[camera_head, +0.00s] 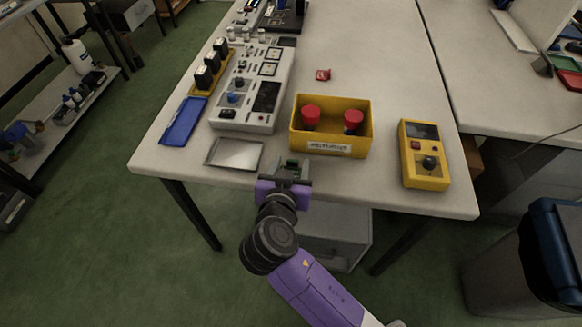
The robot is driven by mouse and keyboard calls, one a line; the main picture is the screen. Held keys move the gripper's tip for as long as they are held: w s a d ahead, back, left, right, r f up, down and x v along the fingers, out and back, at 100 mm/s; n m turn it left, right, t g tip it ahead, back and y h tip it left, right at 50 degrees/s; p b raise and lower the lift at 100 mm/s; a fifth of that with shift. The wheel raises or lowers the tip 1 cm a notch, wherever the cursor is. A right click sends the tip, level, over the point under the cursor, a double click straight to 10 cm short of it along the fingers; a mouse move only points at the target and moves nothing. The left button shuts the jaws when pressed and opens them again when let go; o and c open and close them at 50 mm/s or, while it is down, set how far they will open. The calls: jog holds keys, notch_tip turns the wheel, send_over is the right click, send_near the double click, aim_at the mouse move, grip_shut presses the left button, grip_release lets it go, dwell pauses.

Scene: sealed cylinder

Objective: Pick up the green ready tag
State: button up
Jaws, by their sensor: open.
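My gripper (291,169) is open at the front edge of the table, just in front of the yellow bin. A small dark green patch (293,163) shows between its fingers. It may be the green ready tag, but it is too small and too covered to be sure. I cannot tell whether it touches the fingers or lies on the table. No other green tag is clear on this table.
The yellow bin (328,145) holds two red-capped cylinders. A metal tray (234,153), blue tray (183,121) and grey control panel (245,122) are to the left. A yellow handheld box (425,173) is to the right.

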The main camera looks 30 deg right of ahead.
jog(key=shift+w+d+f, duration=0.25)
jog(key=shift+w+d, duration=0.1)
jog(key=shift+w, duration=0.1)
grip_shut()
jog(key=shift+r, duration=0.15)
